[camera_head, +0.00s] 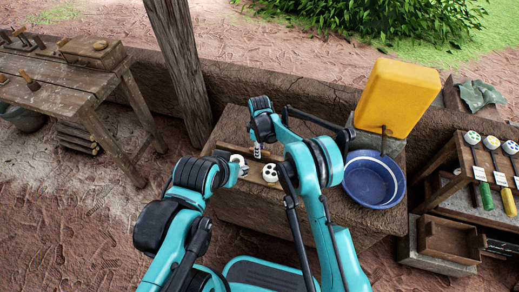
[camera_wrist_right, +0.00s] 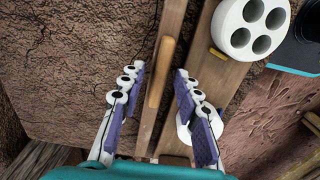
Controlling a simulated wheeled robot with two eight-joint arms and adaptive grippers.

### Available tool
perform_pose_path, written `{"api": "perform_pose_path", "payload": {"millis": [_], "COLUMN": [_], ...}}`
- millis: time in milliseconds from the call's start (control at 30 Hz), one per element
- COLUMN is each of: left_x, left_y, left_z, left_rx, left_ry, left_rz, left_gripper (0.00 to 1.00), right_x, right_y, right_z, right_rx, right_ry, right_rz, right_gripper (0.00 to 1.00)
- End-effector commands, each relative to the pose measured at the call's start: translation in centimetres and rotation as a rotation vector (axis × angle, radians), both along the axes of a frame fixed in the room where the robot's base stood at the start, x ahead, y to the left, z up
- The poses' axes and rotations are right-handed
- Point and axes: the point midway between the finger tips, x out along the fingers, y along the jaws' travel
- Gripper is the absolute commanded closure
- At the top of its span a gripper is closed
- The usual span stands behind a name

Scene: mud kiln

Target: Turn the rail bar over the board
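The rail bar (camera_wrist_right: 173,25) is a long narrow wooden strip with a paler grip piece (camera_wrist_right: 160,72) on it. It lies along the edge of the plank-like board (camera_wrist_right: 218,75). My right gripper (camera_wrist_right: 160,92) is open, its purple-padded fingers on either side of the bar's grip, with a gap on both sides. In the head view my right gripper (camera_head: 257,152) points down over the block. A white disc with several holes (camera_wrist_right: 252,27) sits on the board; another is partly hidden behind a finger. My left gripper (camera_head: 241,168) is close by, its fingers unclear.
The work sits on a brown earthen block (camera_head: 335,222). A blue bowl (camera_head: 374,180) and a yellow container (camera_head: 396,97) stand to the right. A rack with coloured-handled tools (camera_head: 486,160) is farther right. A wooden bench (camera_head: 60,95) stands at left behind open ground.

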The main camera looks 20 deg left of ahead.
Motion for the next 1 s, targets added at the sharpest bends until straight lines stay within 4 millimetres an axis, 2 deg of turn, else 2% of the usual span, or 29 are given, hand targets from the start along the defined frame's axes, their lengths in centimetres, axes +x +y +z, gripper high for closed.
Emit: {"api": "perform_pose_path", "payload": {"millis": [33,100,167,633,1000], "left_x": [0.01,0.01,0.01,0.01,0.0], "left_y": [0.0,0.0,0.0,0.0,0.0], "left_z": [0.04,0.04,0.04,0.08,0.27], "left_rx": [0.0,0.0,0.0,0.0,0.0], "left_ry": [0.0,0.0,0.0,0.0,0.0], "left_rz": [0.0,0.0,0.0,0.0,0.0], "left_gripper": [0.61,0.61,0.61,0.61,0.61], "right_x": [0.0,0.0,0.0,0.0,0.01], "right_y": [0.0,0.0,0.0,0.0,0.0], "right_z": [0.04,0.05,0.05,0.06,0.07], "right_rx": [0.0,0.0,0.0,0.0,0.0], "right_ry": [0.0,0.0,0.0,0.0,0.0], "right_rz": [0.0,0.0,0.0,-0.05,-0.317], "right_gripper": [0.67,0.86,1.0,1.0,1.0]}}
